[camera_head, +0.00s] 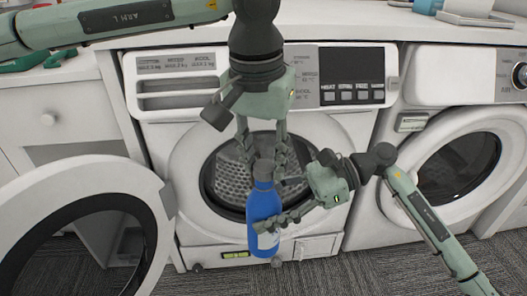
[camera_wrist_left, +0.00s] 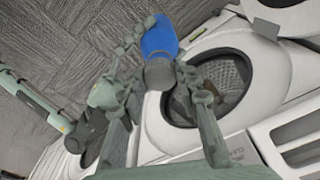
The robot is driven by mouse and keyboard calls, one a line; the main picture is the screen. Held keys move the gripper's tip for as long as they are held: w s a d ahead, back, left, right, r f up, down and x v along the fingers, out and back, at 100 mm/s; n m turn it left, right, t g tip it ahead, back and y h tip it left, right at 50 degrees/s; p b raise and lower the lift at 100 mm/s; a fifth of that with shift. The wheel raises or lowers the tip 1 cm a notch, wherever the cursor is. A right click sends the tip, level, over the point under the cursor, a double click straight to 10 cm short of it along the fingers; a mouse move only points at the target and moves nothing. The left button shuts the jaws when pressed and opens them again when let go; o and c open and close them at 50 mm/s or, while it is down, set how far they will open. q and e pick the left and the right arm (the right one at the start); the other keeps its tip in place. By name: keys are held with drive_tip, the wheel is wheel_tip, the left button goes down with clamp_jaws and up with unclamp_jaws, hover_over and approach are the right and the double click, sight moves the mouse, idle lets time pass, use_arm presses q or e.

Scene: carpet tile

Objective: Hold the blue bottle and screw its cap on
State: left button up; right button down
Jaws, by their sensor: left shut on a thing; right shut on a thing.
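The blue bottle (camera_head: 262,206) is upright in front of the washing machine in the head view, with a pale label low on its side. My right gripper (camera_head: 276,204) comes in from the right and is shut on the bottle's body. The grey cap (camera_head: 263,169) sits at the bottle's top, in line with it. My left gripper (camera_head: 262,158) points down from above and is shut on the cap. In the left wrist view the cap (camera_wrist_left: 159,74) is between the left fingers with the blue bottle (camera_wrist_left: 159,38) beyond it. The thread is hidden.
A washing machine (camera_head: 182,150) stands right behind the bottle, its round door (camera_head: 110,178) swung open at the left. A second machine (camera_head: 455,113) stands at the right. A white counter (camera_head: 340,22) runs above, with items at the back. Grey carpet (camera_head: 400,275) covers the floor.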

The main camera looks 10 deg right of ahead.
use_arm(q)
drive_tip(key=shift+f, duration=0.65)
idle(0.5)
drive_tip(key=m, duration=0.5)
drive_tip(key=shift+a+h, duration=0.1)
drive_tip(key=shift+h, duration=0.2)
drive_tip(key=m+g, duration=0.1)
drive_tip(key=m, duration=0.2)
drive_tip(key=shift+w+m, duration=0.15)
drive_tip(key=shift+m, duration=0.65)
drive_tip(key=shift+a, duration=0.1)
drive_tip(key=o, duration=0.7)
